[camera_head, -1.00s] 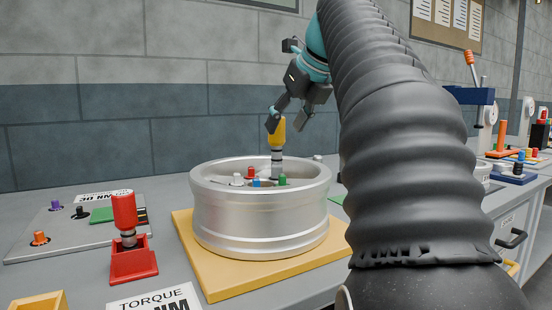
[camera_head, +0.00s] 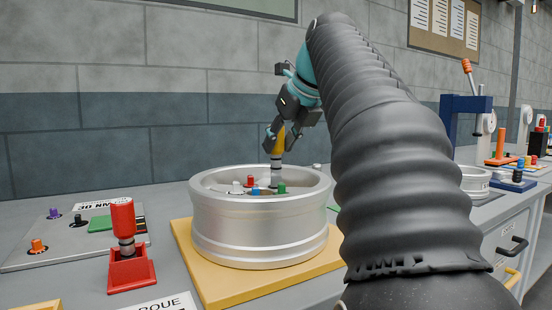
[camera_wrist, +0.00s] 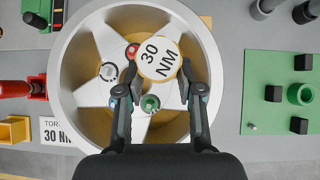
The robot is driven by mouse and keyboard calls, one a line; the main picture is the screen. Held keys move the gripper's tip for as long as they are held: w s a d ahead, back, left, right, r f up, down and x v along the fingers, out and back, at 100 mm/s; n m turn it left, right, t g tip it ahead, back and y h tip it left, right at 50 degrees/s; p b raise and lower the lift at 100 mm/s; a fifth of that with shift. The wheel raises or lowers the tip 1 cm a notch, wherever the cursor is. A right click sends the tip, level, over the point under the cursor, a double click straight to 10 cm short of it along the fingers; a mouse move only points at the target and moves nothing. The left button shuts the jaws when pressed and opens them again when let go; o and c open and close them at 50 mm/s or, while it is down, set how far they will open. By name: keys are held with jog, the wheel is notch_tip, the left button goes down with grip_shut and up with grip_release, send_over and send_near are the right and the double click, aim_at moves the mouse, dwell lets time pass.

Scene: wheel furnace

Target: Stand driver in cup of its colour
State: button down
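A yellow driver (camera_head: 279,143) stands nearly upright on the silver wheel (camera_head: 262,228). In the wrist view its round cap (camera_wrist: 158,58) reads "30 NM". My gripper (camera_head: 280,132) has its fingers on either side of the driver's handle; in the wrist view they look open, with slight gaps beside the cap. A yellow cup (camera_wrist: 15,130) shows at the left of the wrist view, and its edge is at the bottom left of the head view. A red driver (camera_head: 122,217) stands in a red cup (camera_head: 131,268). The driver's lower tip is partly hidden by the wheel rim.
The wheel lies on a yellow board (camera_head: 215,288). Small red, blue and green pieces sit around its hub. A grey plate (camera_head: 60,243) with coloured pegs lies at the left. A green fixture (camera_wrist: 290,93) is at the right of the wrist view.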

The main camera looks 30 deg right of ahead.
jog(key=shift+r+p, duration=1.45)
jog(key=shift+p, duration=0.05)
jog(key=shift+r, duration=1.05)
jog(key=shift+d, duration=0.1)
